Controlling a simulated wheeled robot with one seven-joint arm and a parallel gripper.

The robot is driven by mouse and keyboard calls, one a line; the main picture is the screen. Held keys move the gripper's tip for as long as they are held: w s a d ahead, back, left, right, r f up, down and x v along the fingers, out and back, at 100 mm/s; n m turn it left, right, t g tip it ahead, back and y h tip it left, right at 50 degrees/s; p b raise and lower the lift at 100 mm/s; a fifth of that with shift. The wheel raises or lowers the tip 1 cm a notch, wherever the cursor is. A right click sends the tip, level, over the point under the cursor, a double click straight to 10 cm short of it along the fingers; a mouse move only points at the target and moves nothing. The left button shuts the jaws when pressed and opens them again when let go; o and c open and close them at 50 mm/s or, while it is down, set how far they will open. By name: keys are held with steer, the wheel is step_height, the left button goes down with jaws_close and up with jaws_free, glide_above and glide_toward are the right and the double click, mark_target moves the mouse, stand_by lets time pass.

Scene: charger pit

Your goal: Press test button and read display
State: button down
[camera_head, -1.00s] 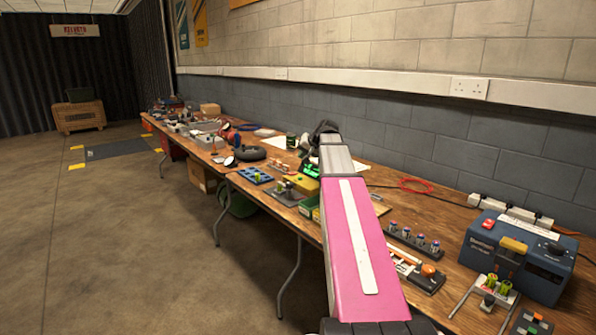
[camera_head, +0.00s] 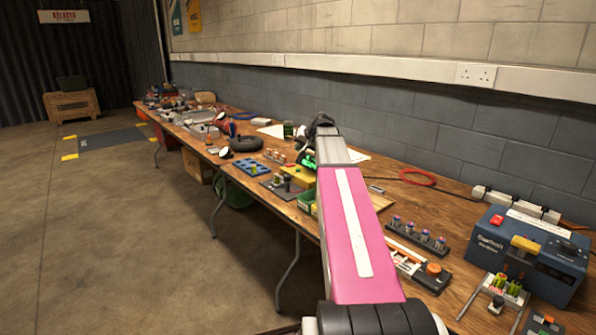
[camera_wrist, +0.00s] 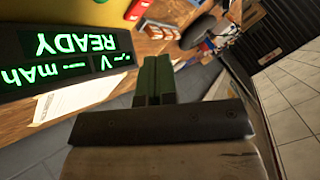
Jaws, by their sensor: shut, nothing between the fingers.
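A black display (camera_wrist: 70,60) with glowing green text fills the upper left of the wrist view. The text is upside down there and reads "READY", with "V" and "mAh" beside it; no digits are clear. In the head view, the green glow of the display (camera_head: 306,157) shows just left of my arm's far end, partly hidden by it. My gripper (camera_wrist: 155,78) is shut and empty, with its fingers just right of the display in the wrist view. I cannot tell whether they touch anything. I cannot make out the test button for certain.
The long wooden bench (camera_head: 455,210) is crowded with tools and parts. A blue box with a red button (camera_head: 525,255) stands at the right. A battery rack (camera_head: 416,237) lies right of my arm. A block wall (camera_head: 450,145) closes the back. The floor at left is open.

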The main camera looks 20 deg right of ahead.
steer(key=shift+f, duration=3.1)
steer(key=shift+f, duration=0.1)
steer(key=shift+f, duration=0.3)
steer(key=shift+f, duration=0.4)
steer(key=shift+r, duration=0.15)
stand_by(0.5)
steer(key=shift+r, duration=0.65)
steer(key=shift+r, duration=0.1)
steer(key=shift+r, duration=2.4)
